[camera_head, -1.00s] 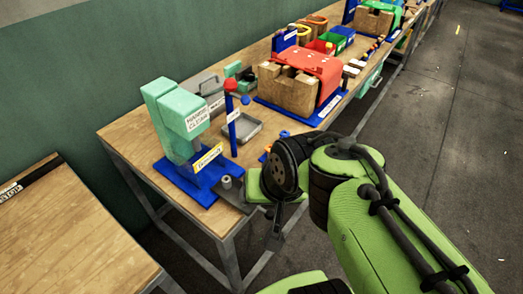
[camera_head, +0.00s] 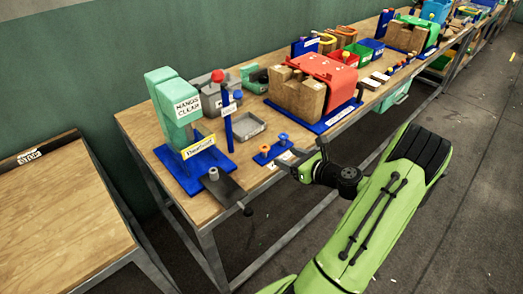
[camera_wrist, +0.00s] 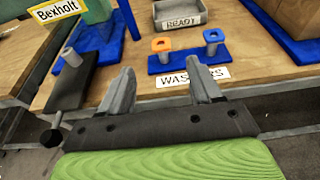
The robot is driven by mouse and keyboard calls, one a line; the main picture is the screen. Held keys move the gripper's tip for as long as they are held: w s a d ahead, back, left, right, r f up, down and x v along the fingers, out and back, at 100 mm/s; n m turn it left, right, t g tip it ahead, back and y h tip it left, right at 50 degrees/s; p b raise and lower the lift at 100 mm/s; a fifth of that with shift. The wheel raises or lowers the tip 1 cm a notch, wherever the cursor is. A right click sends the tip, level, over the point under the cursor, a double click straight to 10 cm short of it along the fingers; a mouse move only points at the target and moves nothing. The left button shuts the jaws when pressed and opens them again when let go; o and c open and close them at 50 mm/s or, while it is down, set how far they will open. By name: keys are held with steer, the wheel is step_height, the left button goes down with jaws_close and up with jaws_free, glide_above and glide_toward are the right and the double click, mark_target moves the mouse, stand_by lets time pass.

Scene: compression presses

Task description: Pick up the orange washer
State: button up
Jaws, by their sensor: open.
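The orange washer (camera_wrist: 162,44) sits on the left post of a blue stand in the wrist view, with a blue washer (camera_wrist: 213,35) on the right post. The stand (camera_wrist: 181,65) is near the table's front edge, behind a "WASHERS" label. The orange washer is a small spot in the head view (camera_head: 264,149), and the blue one (camera_head: 283,137) is beside it. My gripper (camera_wrist: 161,84) is open and empty, in front of the stand and apart from the washers. In the head view my gripper (camera_head: 300,168) is by the table's front edge.
A press with a blue base (camera_head: 203,174) and a dark lever plate (camera_head: 225,187) stands left of the washers. A grey "READY" tray (camera_wrist: 181,24) lies behind them. A red-topped wooden fixture (camera_head: 298,96) stands to the right.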

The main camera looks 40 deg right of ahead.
mark_target(263, 147)
steer(key=x, duration=0.5)
steer(key=b+x, duration=0.1)
steer(key=x, duration=0.4)
steer(key=shift+w+d+f+b, duration=0.15)
steer(key=shift+f+b, duration=0.15)
steer(key=shift+c, duration=0.3)
steer(key=c, duration=1)
